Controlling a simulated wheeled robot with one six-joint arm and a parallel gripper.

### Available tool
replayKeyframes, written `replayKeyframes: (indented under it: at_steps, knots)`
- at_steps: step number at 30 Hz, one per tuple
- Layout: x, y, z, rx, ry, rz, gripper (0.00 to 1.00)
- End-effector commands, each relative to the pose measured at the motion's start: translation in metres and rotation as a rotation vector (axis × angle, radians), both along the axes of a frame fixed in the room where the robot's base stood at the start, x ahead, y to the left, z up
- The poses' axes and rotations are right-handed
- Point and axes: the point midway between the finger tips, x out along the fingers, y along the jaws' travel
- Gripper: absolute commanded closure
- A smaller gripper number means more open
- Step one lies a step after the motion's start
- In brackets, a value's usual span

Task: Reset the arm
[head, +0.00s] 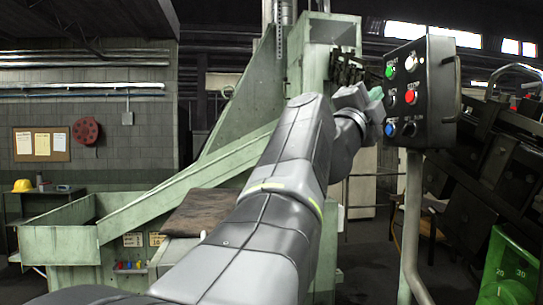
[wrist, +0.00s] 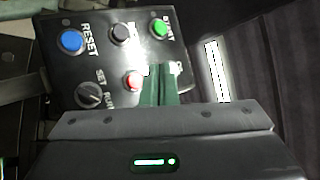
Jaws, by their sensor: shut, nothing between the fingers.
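My arm reaches up from the bottom of the head view to a black control box (head: 424,92) on a grey post. My gripper (head: 376,95) is beside the left edge of the box, its greenish fingers shut and empty. In the wrist view the shut green fingers (wrist: 162,82) overlap the box (wrist: 115,75) near the red button (wrist: 133,82). I cannot tell whether they touch it. The box also bears a blue RESET button (wrist: 71,41), a black button (wrist: 121,34), a green START button (wrist: 159,27) and a SET/RUN selector knob (wrist: 90,95).
The box's grey post (head: 412,225) stands to the right of my arm. A green machine with a sloping chute (head: 185,185) fills the left and middle. Dark machinery (head: 495,150) and a green container (head: 510,268) are at the right. Dark floor shows between.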

Motion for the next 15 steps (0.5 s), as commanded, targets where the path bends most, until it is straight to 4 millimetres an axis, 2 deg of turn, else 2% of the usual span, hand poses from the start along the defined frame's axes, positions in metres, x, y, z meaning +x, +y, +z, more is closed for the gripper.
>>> replayKeyframes:
  at_steps: [4, 9, 15]
  knots:
    - [0.001, -0.015, -0.001, -0.001, 0.000, -0.005, 1.00]
    - [0.000, -0.017, -0.006, 0.000, -0.001, -0.003, 1.00]
    - [0.000, 0.010, 0.001, -0.001, 0.000, 0.005, 1.00]
